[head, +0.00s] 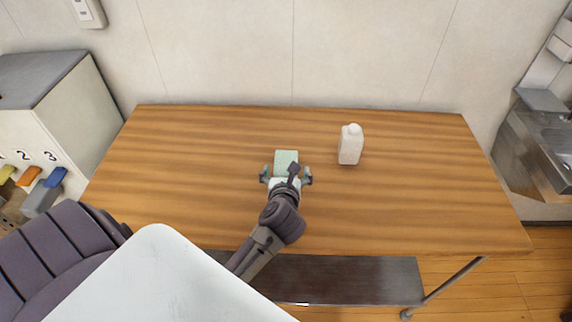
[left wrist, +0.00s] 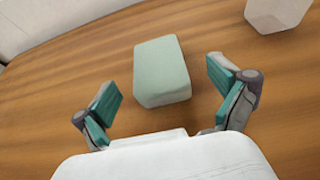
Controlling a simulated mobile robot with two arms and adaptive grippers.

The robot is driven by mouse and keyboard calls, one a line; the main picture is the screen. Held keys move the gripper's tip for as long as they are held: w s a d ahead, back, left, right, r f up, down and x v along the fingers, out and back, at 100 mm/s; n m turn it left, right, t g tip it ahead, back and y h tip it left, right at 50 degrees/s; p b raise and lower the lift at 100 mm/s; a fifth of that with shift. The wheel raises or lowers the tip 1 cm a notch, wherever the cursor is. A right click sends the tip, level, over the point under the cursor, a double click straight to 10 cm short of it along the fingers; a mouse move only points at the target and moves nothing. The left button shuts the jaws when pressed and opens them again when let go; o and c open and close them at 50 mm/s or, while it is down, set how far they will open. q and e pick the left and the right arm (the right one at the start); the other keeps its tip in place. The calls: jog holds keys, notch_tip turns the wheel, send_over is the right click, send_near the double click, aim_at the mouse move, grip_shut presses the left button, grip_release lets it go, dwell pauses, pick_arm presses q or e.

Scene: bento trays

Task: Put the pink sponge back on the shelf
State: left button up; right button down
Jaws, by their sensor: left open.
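No pink sponge shows in either view. A pale green sponge-like block (head: 286,156) lies on the wooden table (head: 200,150), near the middle; it also shows in the left wrist view (left wrist: 161,68). My left gripper (head: 286,175) is open at the block's near side, its fingers spread to either side. In the left wrist view the open fingers (left wrist: 163,85) flank the block's near end, with visible gaps on both sides. Nothing is held. My right gripper is not in view. A dark lower shelf (head: 340,278) shows under the table's front edge; I cannot tell which shelf is meant.
A white bottle (head: 350,146) stands right of the block. A cabinet (head: 70,115) with numbers and yellow, orange and blue items stands at the left. A metal sink (head: 545,145) is at the right. The table's left and right parts are clear.

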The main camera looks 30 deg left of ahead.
aim_at(286, 164)
pick_arm(q)
jog(key=p+x, duration=0.1)
jog(key=x, duration=0.4)
jog(key=shift+a, duration=0.2)
jog(key=shift+c, duration=0.2)
jog(key=c, duration=0.8)
